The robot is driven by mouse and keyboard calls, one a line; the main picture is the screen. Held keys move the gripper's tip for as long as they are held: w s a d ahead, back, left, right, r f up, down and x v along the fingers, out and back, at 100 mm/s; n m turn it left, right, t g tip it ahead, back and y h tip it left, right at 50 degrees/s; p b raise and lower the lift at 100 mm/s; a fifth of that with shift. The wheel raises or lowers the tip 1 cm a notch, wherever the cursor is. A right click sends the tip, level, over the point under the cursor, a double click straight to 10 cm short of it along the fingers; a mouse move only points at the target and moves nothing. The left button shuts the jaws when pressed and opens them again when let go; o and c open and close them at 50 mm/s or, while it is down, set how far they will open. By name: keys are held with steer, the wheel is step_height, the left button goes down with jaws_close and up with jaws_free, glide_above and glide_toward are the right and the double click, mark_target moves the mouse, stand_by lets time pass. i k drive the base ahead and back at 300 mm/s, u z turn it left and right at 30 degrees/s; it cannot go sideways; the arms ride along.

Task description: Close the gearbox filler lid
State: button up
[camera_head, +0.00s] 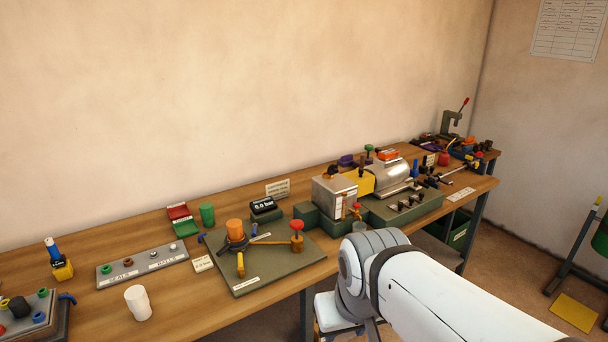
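The gearbox is most likely the box-shaped metal housing (334,196) on the workbench, right of the picture's middle. It sits on a green base, beside a yellow guard (357,180) and a silver motor-like cylinder (391,176). A small dark and orange part (332,173) shows on top of the housing. It is too small to tell whether this is the filler lid, or whether a lid stands open or shut. My white arm reaches in from the lower right, in front of the bench. Its end runs down out of the picture, so my gripper does not show.
A white cup (138,302) is near the front edge. The wall closes the back.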

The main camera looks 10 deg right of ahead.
mark_target(332, 169)
steer(key=z, duration=0.05)
steer(key=i, duration=1)
steer(key=u, duration=0.05)
